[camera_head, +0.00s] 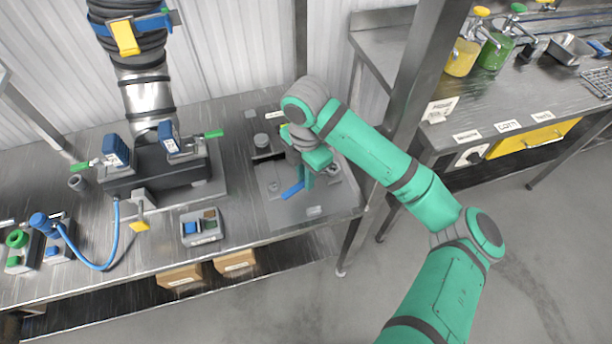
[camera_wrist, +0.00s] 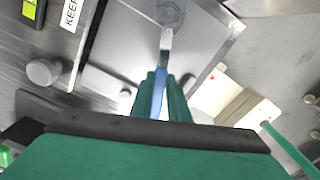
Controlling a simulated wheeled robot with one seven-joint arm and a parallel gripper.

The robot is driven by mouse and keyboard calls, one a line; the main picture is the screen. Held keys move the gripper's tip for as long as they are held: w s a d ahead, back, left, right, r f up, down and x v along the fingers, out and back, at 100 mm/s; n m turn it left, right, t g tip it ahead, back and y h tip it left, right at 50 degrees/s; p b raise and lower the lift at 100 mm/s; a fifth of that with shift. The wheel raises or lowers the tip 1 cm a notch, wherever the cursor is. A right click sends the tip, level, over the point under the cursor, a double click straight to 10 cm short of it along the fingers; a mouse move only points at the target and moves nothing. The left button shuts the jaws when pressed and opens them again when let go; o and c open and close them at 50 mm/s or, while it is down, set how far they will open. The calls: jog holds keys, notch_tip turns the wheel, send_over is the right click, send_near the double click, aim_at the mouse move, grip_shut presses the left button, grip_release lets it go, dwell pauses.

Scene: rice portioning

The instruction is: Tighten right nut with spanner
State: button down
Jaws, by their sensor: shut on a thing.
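My gripper (camera_head: 303,183) is over the metal plate (camera_head: 285,208) at the right end of the bench. Its green fingers (camera_wrist: 161,100) are shut on the blue handle of the spanner (camera_head: 292,190). In the wrist view the spanner's bare metal shank (camera_wrist: 166,42) points away from the fingers to a dark hexagonal nut (camera_wrist: 171,13) near the top edge. The spanner's head end meets or overlaps the nut there; I cannot tell whether its jaw sits around it. In the head view my arm and gripper hide the nut.
A grey knob (camera_wrist: 43,72) and a label reading "KEEP" (camera_wrist: 70,14) are at left in the wrist view. A small tray (camera_head: 201,227) and a dark machine base (camera_head: 155,170) are left of the plate. A steel post (camera_head: 412,85) stands at right.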

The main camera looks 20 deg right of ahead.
jog(key=shift+r, duration=2)
